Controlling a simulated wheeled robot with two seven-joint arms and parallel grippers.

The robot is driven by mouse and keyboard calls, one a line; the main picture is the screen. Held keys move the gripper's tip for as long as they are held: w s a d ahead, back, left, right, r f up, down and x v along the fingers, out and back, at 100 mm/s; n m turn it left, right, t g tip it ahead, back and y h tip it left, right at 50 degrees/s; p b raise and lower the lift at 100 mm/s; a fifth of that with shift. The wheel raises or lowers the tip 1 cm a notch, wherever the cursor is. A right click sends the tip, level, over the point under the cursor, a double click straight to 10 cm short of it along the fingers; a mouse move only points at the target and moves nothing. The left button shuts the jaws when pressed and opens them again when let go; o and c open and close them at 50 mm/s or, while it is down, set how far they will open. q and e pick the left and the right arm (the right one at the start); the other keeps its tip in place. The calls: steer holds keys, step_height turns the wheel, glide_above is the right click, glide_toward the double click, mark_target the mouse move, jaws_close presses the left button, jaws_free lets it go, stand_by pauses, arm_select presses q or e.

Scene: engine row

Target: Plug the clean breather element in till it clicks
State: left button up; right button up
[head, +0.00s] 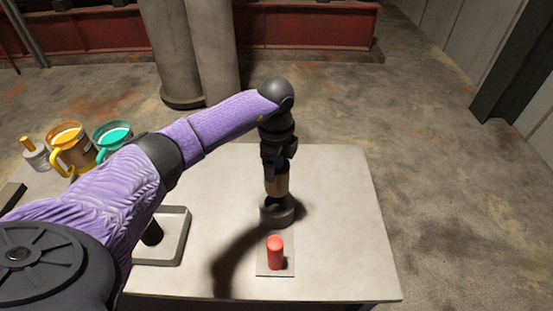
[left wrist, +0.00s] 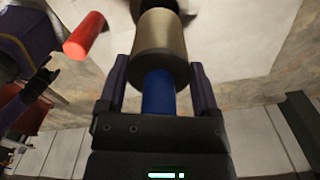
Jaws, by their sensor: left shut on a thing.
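The breather element is a tan cylinder (head: 277,186) with a blue end. In the left wrist view its tan body (left wrist: 160,45) stands out beyond the fingers, with the blue end (left wrist: 158,92) between them. My left gripper (head: 278,160) points down and is shut on the blue end. The element is upright above a round dark grey socket (head: 277,213) on the table. Its lower end reaches down to the socket's mouth; I cannot tell how far in it is. My right gripper is not in view.
A red cylinder (head: 275,252) stands on a small plate in front of the socket; it also shows in the left wrist view (left wrist: 84,35). A grey tray (head: 178,247) holds a dark cylinder (head: 152,233). Yellow (head: 72,148) and teal (head: 113,137) mugs stand left. The table's right side is clear.

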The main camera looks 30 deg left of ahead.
mark_target(276, 195)
arm_select(q)
steer(key=shift+f+b, duration=1.1)
steer(key=shift+f, duration=0.9)
steer(key=shift+f+b, duration=1.6)
steer(key=shift+f, duration=1.4)
steer(key=shift+f+b, duration=0.45)
steer(key=shift+f, duration=0.3)
steer(key=o, duration=1)
steer(key=shift+o, duration=0.2)
step_height(276, 195, up, 10)
steer(key=shift+r+p, duration=0.1)
steer(key=shift+p, duration=1.05)
